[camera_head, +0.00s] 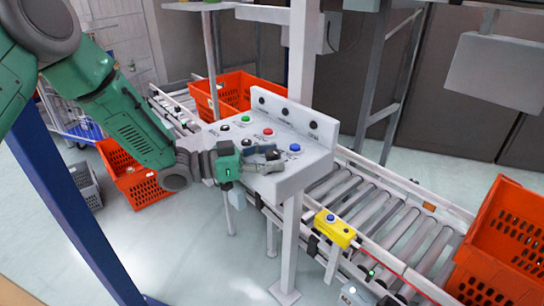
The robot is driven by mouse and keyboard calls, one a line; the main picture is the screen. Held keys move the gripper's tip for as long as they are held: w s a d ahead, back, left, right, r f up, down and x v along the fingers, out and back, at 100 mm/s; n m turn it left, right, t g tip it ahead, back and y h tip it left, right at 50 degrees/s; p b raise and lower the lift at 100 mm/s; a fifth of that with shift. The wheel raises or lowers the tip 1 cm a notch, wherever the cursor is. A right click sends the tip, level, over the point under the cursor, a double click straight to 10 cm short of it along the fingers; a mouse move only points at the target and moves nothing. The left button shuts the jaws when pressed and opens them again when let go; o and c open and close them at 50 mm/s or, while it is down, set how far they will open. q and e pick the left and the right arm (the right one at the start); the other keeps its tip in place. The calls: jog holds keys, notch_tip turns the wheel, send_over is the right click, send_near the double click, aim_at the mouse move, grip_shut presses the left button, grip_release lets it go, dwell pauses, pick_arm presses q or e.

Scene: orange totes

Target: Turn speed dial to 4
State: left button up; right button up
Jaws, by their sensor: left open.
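A light grey control panel (304,165) stands on a post in the middle of the head view. Its sloped top carries a green button (246,118), a red button (268,132), a blue button (295,148) and black knobs. Small black knobs (287,112) also sit along its raised back plate. The labels are too small to read, so I cannot tell which knob is the speed dial. My left gripper (272,158) is open over the panel's front edge, left of the blue button. Its fingers hide part of the panel. My right gripper is not in view.
A roller conveyor (385,213) runs behind and right of the panel. A yellow box with a button (335,230) sits on its near rail. Orange totes stand at the right (515,235), behind the panel (230,88) and on the left floor (137,181).

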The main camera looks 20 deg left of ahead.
pick_arm(q)
jog(key=v, duration=1.2)
jog(key=shift+f, duration=0.15)
jog(key=s+d+f+n+y, duration=0.2)
jog(key=s+f+n+y, duration=0.15)
jog(key=f, duration=0.55)
jog(key=s+d+f+n+y, duration=0.25)
jog(key=f+n+y, duration=0.2)
jog(key=f, duration=0.45)
jog(key=s+a+f+n+g+y, duration=0.1)
jog(key=s+a+f+g+y, duration=0.1)
jog(key=s, duration=1)
jog(key=s+a+f+n+g+y, duration=0.2)
jog(key=s+f+g+y, duration=0.3)
jog(key=s+f, duration=0.3)
jog(key=s+a+g, duration=0.1)
jog(key=s, duration=0.3)
jog(key=shift+s+a+f+y, duration=0.15)
jog(key=shift+s+f+y, duration=0.15)
jog(key=shift+s, duration=0.1)
jog(key=shift+w, duration=0.2)
